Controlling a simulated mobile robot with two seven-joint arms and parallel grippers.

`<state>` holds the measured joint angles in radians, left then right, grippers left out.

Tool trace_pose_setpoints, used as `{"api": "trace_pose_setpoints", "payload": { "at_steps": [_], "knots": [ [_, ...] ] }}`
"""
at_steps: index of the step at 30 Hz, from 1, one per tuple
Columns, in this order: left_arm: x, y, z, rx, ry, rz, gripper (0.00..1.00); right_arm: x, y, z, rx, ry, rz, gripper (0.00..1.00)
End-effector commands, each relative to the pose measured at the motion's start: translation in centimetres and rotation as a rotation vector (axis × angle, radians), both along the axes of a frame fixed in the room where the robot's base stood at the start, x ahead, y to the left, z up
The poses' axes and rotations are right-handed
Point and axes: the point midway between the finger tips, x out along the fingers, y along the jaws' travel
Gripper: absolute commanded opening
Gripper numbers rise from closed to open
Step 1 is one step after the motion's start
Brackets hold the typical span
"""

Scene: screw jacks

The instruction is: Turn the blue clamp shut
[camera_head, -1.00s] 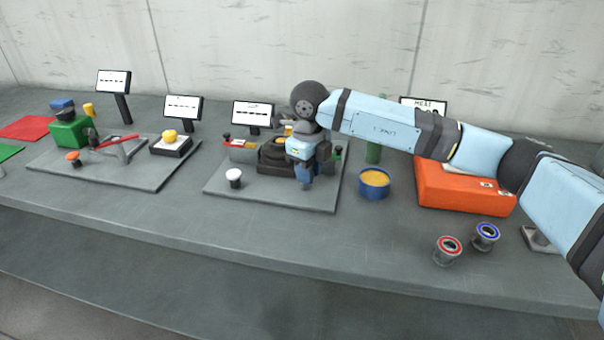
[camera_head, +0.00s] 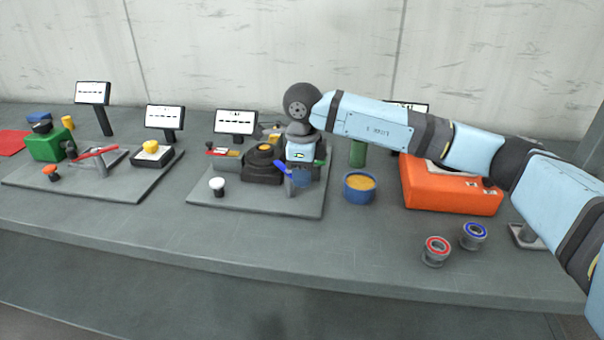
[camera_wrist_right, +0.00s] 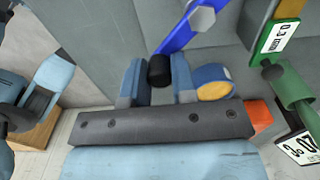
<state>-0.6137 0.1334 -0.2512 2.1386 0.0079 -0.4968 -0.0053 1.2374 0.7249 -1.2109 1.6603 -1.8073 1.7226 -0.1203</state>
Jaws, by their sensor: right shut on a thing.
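The blue clamp's lever (camera_head: 284,169) shows on the middle grey board, at the left side of my right gripper (camera_head: 299,180). In the right wrist view the lever (camera_wrist_right: 188,30) is a blue bar with a grey hex bolt at one end and a black knob (camera_wrist_right: 160,70) at the other. My right gripper (camera_wrist_right: 158,82) is shut on this black knob, which sits between its two blue fingers. The gripper hides part of the clamp in the head view. My left gripper is not in view.
Next to the gripper stand a black block (camera_head: 262,165), a white knob (camera_head: 217,186) and a blue cup (camera_head: 360,188). An orange box (camera_head: 450,190) lies farther right. Two ringed cylinders (camera_head: 436,251) (camera_head: 473,236) stand near the front. The bench front (camera_head: 330,255) left of them is clear.

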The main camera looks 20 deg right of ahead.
Motion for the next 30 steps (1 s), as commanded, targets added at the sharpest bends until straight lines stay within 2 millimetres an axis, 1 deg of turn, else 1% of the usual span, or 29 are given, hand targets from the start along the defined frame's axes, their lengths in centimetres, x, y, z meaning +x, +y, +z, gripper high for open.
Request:
{"api": "trace_pose_setpoints", "payload": {
  "at_steps": [7, 8, 9, 10, 11, 18, 22, 26, 30],
  "knots": [
    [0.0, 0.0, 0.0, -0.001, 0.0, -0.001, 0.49, 0.1, -0.1, 0.1, -0.001, -0.003, -0.002, 0.01],
    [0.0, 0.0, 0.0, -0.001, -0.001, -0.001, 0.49, 0.1, -0.1, 0.1, -0.001, -0.003, -0.002, 0.32],
    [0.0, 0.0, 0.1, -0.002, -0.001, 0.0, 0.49, 0.1, -0.1, 0.1, 0.0, -0.002, -0.002, 0.41],
    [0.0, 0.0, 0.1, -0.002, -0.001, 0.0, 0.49, 0.1, -0.1, 0.1, 0.0, -0.002, -0.002, 0.48],
    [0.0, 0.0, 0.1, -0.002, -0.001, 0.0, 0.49, 0.1, -0.1, 0.1, 0.0, -0.002, -0.002, 0.5],
    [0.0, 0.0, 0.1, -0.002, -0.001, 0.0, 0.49, 0.0, 0.0, 0.1, -0.001, -0.001, -0.001, 0.5],
    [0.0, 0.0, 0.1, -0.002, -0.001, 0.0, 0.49, 0.1, 0.0, 0.9, 0.0, -0.002, -0.001, 0.5],
    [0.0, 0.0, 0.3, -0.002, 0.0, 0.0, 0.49, 0.1, 0.0, 3.1, 0.0, -0.006, -0.001, 0.5],
    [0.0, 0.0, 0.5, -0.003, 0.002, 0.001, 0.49, 0.1, 0.0, 6.3, 0.0, -0.006, -0.001, 0.5]
  ]
}}
